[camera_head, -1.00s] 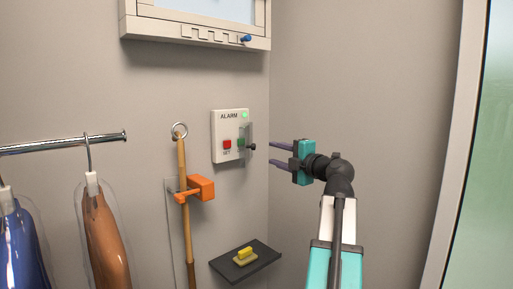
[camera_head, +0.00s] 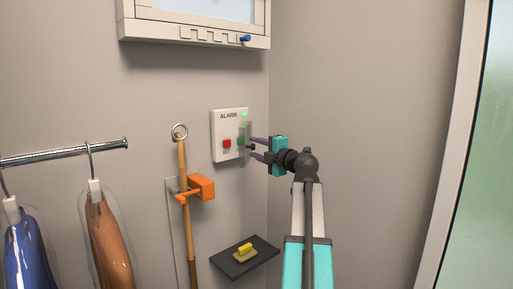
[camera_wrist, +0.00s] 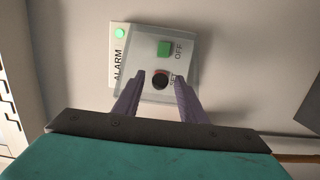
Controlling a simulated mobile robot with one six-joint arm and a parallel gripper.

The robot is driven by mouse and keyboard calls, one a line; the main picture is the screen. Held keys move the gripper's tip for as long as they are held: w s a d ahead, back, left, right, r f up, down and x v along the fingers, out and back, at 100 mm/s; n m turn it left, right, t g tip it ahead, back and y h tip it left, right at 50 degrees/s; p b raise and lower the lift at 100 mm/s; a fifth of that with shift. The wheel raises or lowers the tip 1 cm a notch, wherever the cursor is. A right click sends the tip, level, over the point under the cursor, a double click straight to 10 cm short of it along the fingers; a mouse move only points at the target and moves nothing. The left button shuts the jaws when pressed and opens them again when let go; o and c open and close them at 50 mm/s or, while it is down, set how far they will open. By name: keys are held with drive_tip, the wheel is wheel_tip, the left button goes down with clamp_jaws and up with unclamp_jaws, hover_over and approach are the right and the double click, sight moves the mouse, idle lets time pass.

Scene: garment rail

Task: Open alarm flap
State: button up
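The white alarm box (camera_head: 218,150) is on the wall near the corner, with a lit green lamp, a red button (camera_head: 227,143) and a green button (camera_head: 241,142). The flap has a small dark knob (camera_head: 252,147). My gripper (camera_head: 251,148) is open, its two purple fingers pointing at the flap, one above and one below the knob. In the wrist view, the knob (camera_wrist: 160,79) shows between the open fingertips (camera_wrist: 160,77), and contact is not visible.
An orange holder (camera_head: 203,187) with a wooden pole (camera_head: 184,215) is on the wall to the left. A dark shelf (camera_head: 228,266) with a yellow-handled item is below. Garments hang from a rail (camera_head: 70,150) at far left. A window frame (camera_head: 190,33) is above.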

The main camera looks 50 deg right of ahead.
clamp_jaws()
